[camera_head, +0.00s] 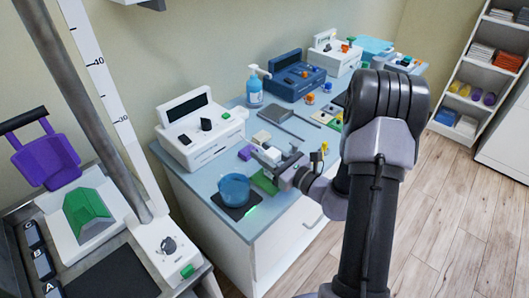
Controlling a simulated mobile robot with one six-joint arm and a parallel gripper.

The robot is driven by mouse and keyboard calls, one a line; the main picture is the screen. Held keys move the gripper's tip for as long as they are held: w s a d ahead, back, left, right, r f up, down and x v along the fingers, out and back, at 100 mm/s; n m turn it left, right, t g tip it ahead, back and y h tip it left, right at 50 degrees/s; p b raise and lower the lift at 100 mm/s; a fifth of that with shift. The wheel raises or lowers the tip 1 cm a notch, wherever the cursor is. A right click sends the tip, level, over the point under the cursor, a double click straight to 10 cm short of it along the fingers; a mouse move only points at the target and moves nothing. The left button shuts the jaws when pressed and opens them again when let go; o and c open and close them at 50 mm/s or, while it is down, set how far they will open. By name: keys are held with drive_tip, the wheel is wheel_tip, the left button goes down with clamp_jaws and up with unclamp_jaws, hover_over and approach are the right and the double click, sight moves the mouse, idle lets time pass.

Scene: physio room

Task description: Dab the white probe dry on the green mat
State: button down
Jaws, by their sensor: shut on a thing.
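My gripper (270,162) is over the light blue counter, shut on a small pale piece that I take to be the white probe (273,154). The jaws hide most of it, and its tip cannot be made out. The green mat (263,182) lies on the counter just below my gripper, partly covered by it. I cannot tell whether the probe touches the mat.
A blue bowl (235,187) stands on a black plate left of the mat. A purple block (246,152) and a white block (261,136) lie behind my gripper. A white device (201,132), a blue device (296,82) and a pump bottle (254,90) line the wall side.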

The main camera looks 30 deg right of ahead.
drive_tip(key=shift+f+b, duration=0.55)
drive_tip(key=shift+f, duration=0.05)
idle(1.5)
wheel_tip(320, 180, up, 7)
drive_tip(key=p, duration=0.5)
idle(0.4)
